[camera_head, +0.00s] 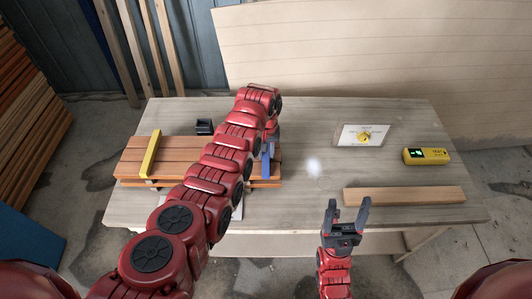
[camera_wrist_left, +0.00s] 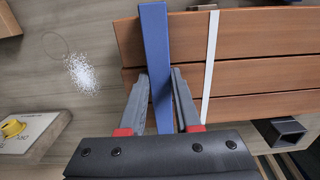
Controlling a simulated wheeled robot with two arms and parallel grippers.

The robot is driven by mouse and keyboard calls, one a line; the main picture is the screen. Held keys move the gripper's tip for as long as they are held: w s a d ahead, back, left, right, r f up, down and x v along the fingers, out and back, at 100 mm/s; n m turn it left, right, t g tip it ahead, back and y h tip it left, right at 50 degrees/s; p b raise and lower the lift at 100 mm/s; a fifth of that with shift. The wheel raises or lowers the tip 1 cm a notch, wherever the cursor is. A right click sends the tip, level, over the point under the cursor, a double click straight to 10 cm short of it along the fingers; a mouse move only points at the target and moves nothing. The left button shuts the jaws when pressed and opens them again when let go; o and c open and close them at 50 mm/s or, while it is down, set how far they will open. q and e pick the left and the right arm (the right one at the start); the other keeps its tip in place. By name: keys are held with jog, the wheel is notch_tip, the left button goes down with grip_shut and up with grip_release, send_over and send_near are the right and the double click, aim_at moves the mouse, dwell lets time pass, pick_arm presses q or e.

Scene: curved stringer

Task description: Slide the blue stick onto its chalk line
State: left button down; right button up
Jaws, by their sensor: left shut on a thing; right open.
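The blue stick (camera_head: 266,160) lies across the reddish-brown boards (camera_head: 135,158), near their right end in the head view. In the left wrist view the blue stick (camera_wrist_left: 155,50) stands between the two fingers of my left gripper (camera_wrist_left: 160,78), which is shut on it. A white chalk line (camera_wrist_left: 209,65) crosses the boards to the right of the stick there, apart from it and roughly parallel, slightly slanted. In the head view my left arm hides the line and most of the gripper. My right gripper (camera_head: 348,207) is open and empty at the table's front edge.
A yellow stick (camera_head: 151,154) lies across the boards at left. A black holder (camera_head: 204,126) stands behind them. A white card with a yellow item (camera_head: 364,136), a yellow device (camera_head: 426,156) and a loose plank (camera_head: 404,195) are at right.

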pick_arm(q)
jog(key=shift+a+r+p, duration=0.15)
jog(key=shift+a+p, duration=0.5)
jog(key=shift+a, duration=1.6)
jog(key=shift+a+p, duration=0.35)
jog(key=shift+a, duration=0.7)
jog(key=c, duration=0.5)
grip_release()
jog(key=shift+c, duration=0.2)
notch_tip(320, 180, up, 12)
